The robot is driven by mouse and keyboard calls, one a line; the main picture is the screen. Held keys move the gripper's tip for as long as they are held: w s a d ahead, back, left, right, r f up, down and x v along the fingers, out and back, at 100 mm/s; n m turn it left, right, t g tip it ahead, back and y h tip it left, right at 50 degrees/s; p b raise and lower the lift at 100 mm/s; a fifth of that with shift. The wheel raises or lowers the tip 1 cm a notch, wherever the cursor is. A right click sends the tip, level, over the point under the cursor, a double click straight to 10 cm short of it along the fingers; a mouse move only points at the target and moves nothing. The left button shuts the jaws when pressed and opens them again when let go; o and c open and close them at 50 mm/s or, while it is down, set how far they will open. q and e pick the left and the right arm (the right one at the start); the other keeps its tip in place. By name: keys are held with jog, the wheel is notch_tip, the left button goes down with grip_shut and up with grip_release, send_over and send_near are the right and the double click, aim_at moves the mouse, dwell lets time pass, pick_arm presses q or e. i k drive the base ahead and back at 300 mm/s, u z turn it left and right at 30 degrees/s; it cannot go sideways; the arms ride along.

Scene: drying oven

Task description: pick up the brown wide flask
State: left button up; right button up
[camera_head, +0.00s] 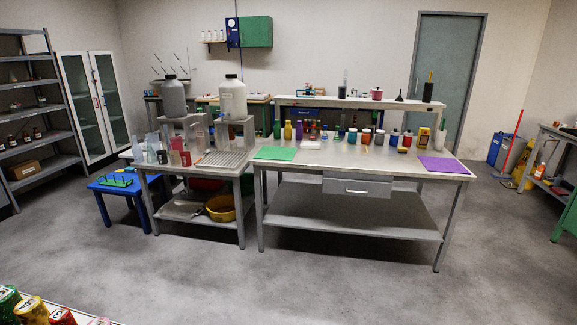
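Neither of my grippers is in view. I cannot pick out a brown wide flask with certainty; the vessels are small at this distance. A row of coloured bottles and jars stands along the back of the central metal table (340,158), among them a yellow bottle (288,131) and a purple one (299,131). Small dark brownish bottles (37,132) stand on the shelf rack at the left, too small to tell their shape.
A green mat (275,153) and a purple mat (443,165) lie on the table. A lower side table carries two large jugs on stands (232,98). A blue stool (115,188) stands left. Coloured containers (33,310) show bottom left. The floor in front is clear.

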aim_at(232, 135)
jog(key=i, duration=3.2)
jog(key=u, duration=2.65)
jog(key=i, duration=2.9)
jog(key=z, duration=2.85)
